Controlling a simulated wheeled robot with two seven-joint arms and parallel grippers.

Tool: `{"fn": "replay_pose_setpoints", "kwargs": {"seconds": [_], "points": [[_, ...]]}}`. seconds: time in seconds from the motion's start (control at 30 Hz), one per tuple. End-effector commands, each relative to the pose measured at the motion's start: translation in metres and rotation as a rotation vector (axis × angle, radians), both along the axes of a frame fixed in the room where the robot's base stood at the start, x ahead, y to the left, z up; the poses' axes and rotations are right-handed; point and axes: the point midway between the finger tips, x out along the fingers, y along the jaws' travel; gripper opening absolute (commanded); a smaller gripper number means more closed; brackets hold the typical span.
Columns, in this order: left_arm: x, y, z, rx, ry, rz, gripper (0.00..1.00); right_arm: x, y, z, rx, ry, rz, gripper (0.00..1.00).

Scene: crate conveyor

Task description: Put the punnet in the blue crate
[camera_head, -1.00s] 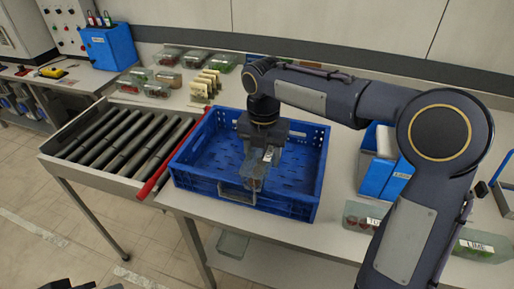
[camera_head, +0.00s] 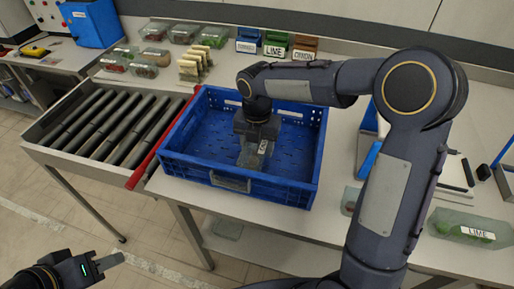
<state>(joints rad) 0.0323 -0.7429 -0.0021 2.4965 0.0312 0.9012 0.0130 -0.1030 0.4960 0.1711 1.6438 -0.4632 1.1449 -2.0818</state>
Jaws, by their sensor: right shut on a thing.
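The blue crate (camera_head: 190,172) stands on the table, open at the top, with slotted walls. My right gripper (camera_head: 252,160) reaches down inside it, near the middle. It is shut on a clear punnet (camera_head: 249,158), which is small in view and mostly hidden by the gripper. I cannot tell whether the punnet touches the crate floor. My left gripper (camera_head: 112,261) is at the lower left, away from the crate and over the floor; its finger opening does not show clearly.
A roller conveyor (camera_head: 110,125) with a red bar (camera_head: 150,160) adjoins the crate's left side. Several filled punnets (camera_head: 148,70) stand behind. Labelled bins (camera_head: 276,45) stand at the back. A punnet labelled LIME (camera_head: 468,229) lies at the right. A blue box (camera_head: 92,22) stands at the back left.

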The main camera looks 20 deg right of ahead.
Motion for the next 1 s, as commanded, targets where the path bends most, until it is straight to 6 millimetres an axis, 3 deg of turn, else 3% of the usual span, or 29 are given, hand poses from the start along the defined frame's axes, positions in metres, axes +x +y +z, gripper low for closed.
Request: {"fn": "replay_pose_setpoints", "kwargs": {"seconds": [0.1,0.47,0.5,0.63,1.0], "points": [[0.0000,0.0000,0.0000,0.000,0.000,0.000,0.36,-0.0004,-0.0003,-0.0116,-0.001,0.002,0.000,0.30],[0.0001,0.0000,-0.0020,0.000,0.000,0.000,0.36,-0.0001,-0.0002,-0.0156,0.000,0.000,-0.001,0.30],[0.0000,0.0000,-0.0017,0.000,0.000,0.000,0.36,-0.0001,-0.0002,-0.0154,0.000,0.000,-0.001,0.57],[0.0000,0.0000,-0.0013,0.000,0.000,0.000,0.36,-0.0002,-0.0001,-0.0150,0.000,0.000,-0.001,0.74],[0.0000,0.0000,0.0011,0.000,0.000,0.000,0.36,0.0000,0.0000,-0.0095,0.000,-0.001,0.000,0.76]]}}
